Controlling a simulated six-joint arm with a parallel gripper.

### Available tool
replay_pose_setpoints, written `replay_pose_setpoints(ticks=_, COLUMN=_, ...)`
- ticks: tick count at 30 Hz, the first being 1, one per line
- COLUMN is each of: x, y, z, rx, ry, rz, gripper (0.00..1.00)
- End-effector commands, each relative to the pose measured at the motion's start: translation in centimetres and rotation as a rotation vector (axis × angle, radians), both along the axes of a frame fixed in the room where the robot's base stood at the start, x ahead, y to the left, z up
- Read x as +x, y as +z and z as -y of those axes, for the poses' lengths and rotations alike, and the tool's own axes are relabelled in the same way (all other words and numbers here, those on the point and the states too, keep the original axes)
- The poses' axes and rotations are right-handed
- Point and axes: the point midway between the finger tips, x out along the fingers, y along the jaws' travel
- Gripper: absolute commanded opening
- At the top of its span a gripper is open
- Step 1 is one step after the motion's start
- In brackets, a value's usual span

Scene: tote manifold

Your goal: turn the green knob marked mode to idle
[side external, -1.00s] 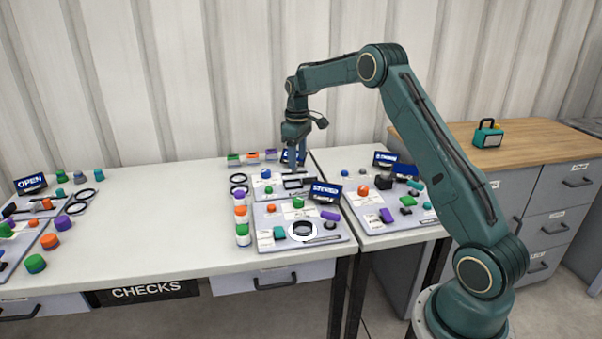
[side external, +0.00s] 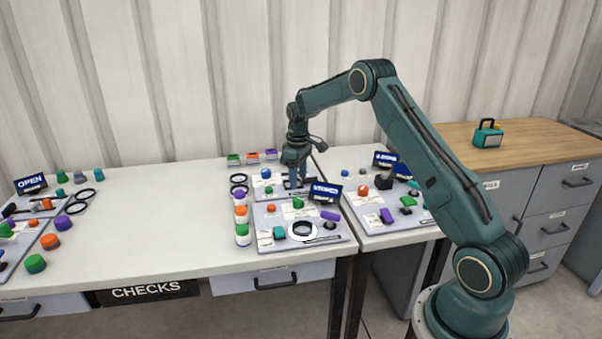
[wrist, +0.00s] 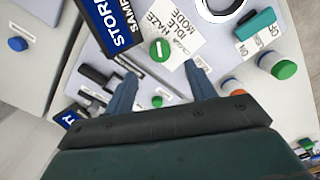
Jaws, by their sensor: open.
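The green knob (wrist: 160,49) shows in the wrist view, a round cap with a white mark, beside a white card (wrist: 178,28) reading MODE, IDLE and HAZE. I cannot tell which word the mark points to. In the side view the green knob (side external: 298,203) sits on the front panel (side external: 265,244), left of a blue sign. My gripper (wrist: 160,70) is open, its two blue fingers spread, with the knob seen beyond and between the tips. In the side view my gripper (side external: 296,184) is behind the knob, apart from it.
The blue STORM sign (wrist: 112,22) stands close beside the knob. A teal switch (wrist: 256,24) and a black ring (side external: 303,229) share the panel. Green-topped and orange-topped containers (side external: 242,235) stand at its left. The table's middle left is clear.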

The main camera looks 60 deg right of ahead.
Motion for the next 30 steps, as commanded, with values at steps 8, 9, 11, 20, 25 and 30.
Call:
replay_pose_setpoints(ticks=8, x=0.0, y=-4.4, z=0.0, rx=0.001, ry=0.0, rz=-0.002, gripper=0.55)
replay_pose_setpoints(ticks=9, x=0.0, y=-4.9, z=0.0, rx=0.001, ry=0.0, rz=-0.002, gripper=0.55)
replay_pose_setpoints(ticks=11, x=0.0, y=-5.6, z=0.0, rx=0.001, ry=0.0, rz=-0.001, gripper=0.55)
replay_pose_setpoints(ticks=20, x=0.0, y=-7.5, z=0.0, rx=0.0, ry=0.0, rz=0.0, gripper=0.55)
replay_pose_setpoints(ticks=25, x=0.0, y=-7.6, z=0.0, rx=0.0, ry=0.0, rz=0.0, gripper=0.55)
replay_pose_setpoints(ticks=30, x=0.0, y=-7.5, z=0.0, rx=0.0, ry=0.0, rz=0.0, gripper=0.46)
